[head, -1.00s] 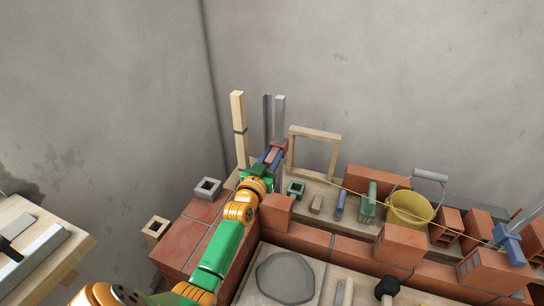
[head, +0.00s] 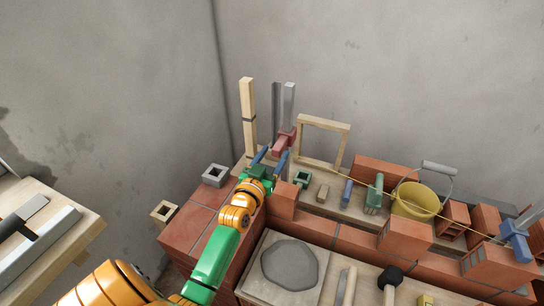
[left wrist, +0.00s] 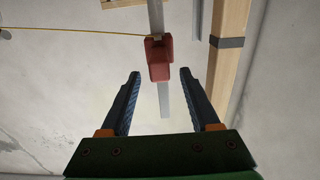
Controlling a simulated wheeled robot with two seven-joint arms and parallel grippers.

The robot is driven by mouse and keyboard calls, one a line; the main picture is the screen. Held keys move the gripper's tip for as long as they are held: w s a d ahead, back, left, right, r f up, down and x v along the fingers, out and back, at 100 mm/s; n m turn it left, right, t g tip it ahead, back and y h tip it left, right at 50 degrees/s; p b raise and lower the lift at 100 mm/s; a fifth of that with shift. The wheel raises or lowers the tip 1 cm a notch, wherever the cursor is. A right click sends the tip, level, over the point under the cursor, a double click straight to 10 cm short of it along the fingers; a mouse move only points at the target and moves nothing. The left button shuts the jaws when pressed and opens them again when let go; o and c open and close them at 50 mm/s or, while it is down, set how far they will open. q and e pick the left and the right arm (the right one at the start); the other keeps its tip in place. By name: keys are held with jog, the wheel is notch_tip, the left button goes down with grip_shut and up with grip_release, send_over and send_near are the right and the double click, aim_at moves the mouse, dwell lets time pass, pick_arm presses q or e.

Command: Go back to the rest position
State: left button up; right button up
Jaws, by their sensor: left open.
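My left gripper (head: 271,155) is open and empty at the end of my green and orange arm. Its two blue fingers point toward a red block (head: 285,140) on an upright metal strip at the back corner. In the left wrist view the gripper (left wrist: 159,72) has its fingers spread wide, and the red block (left wrist: 159,60) lies beyond the fingertips with a clear gap to each. A yellow line runs from this block to the right. My right gripper is not in view.
A wooden post (head: 247,115) and a wooden frame (head: 323,122) stand near the block. A yellow bucket (head: 416,201), bricks and small tools line the wall to the right. A mortar board (head: 262,283) lies in front. A wooden table (head: 85,238) stands at the left.

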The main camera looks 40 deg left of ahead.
pick_arm(q)
jog(key=shift+v, duration=1.1)
jog(key=shift+w, duration=0.1)
